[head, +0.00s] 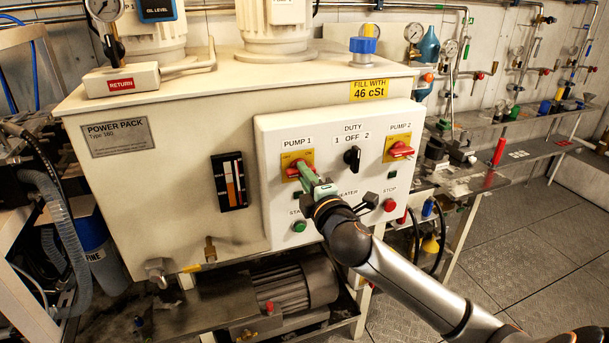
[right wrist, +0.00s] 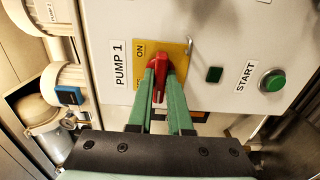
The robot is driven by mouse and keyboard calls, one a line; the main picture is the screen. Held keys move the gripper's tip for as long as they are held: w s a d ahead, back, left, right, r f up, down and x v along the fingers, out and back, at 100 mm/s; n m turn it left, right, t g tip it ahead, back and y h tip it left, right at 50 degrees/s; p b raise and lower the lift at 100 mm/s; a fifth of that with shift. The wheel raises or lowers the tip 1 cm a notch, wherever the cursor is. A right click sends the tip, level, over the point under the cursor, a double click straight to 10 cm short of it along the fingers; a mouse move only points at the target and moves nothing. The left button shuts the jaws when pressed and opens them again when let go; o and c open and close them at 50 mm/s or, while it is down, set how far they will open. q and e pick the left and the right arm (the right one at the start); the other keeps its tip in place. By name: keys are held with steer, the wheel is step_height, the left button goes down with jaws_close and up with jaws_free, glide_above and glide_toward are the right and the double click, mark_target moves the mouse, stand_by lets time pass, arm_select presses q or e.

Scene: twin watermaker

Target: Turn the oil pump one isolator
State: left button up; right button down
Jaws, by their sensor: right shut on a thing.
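The pump 1 isolator is a red rotary handle (head: 293,170) on a yellow plate, under the PUMP 1 label on the white control panel (head: 270,215). My right gripper (head: 308,178) reaches it from the lower right, with green fingers. In the right wrist view the red handle (right wrist: 160,82) sits between the two green fingertips (right wrist: 161,85), which are shut on it. The yellow plate (right wrist: 180,52) shows the word ON; its other marking is partly hidden by a finger. My left gripper is not in view.
The panel also holds a black duty switch (head: 352,158), the red pump 2 isolator (head: 401,150), a green start button (head: 299,226) and a red stop button (head: 389,205). A motor (head: 295,285) sits below. Open floor lies at the right.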

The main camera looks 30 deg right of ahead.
steer(key=shift+m, duration=0.4)
steer(key=shift+m+p, duration=1.8)
steer(key=shift+m, duration=6.8)
steer(key=c, duration=0.8)
jaws_free()
steer(key=shift+c, duration=0.2)
